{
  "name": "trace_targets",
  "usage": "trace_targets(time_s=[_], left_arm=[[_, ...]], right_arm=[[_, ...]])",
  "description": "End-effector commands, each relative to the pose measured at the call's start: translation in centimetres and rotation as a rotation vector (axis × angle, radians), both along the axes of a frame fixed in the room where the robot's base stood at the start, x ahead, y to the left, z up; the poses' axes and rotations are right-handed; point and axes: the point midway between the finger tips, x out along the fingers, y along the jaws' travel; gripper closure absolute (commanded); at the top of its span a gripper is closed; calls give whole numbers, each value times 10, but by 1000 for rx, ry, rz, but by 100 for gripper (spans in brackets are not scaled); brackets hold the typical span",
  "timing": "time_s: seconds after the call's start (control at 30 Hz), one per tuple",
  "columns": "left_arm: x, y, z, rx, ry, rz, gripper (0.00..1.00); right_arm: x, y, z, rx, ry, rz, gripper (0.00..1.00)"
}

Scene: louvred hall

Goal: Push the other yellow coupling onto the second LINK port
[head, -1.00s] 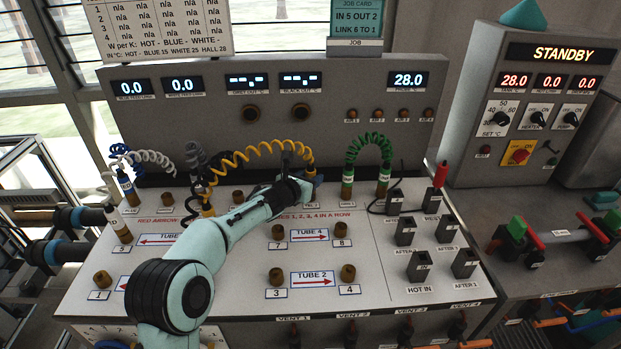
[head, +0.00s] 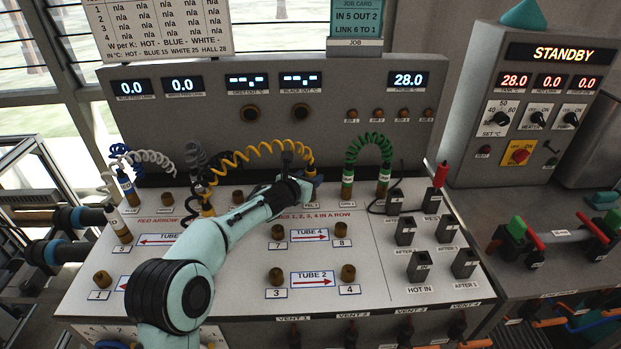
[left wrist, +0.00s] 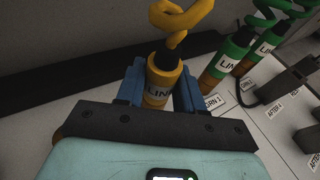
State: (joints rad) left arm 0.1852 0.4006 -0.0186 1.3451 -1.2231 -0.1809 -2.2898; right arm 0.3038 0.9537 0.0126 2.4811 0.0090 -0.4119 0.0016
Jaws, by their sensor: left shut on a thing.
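A yellow coupling marked LIN (left wrist: 158,82) stands between the blue fingers of my left gripper (left wrist: 158,88), which is shut on it. In the head view my left gripper (head: 308,186) is at the back of the sloped white panel, left of the two green couplings. My arm and gripper mostly hide the held coupling there. Its lower end is hidden in the wrist view, so I cannot tell whether it sits on a port. A coiled yellow hose (head: 262,154) runs left to the other yellow coupling (head: 207,207), upright on the panel. My right gripper is not in view.
Two green couplings (head: 347,188) joined by a coiled hose stand just right of my gripper. Blue, white and grey hoses (head: 150,158) are at the left. Brown ports (head: 277,232) stand up from the panel. Dark sockets (head: 405,232) fill its right side. The upright display (head: 290,100) rises behind.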

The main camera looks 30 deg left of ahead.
Motion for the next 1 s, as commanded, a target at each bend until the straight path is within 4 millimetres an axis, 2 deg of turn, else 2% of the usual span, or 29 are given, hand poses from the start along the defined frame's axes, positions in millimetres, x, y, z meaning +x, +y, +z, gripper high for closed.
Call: trace_targets(time_s=[0.57,1.0], left_arm=[[0,0,11,0,-1,0,100],[0,0,62,1,-2,1,100]], right_arm=[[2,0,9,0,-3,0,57],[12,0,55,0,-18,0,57]])
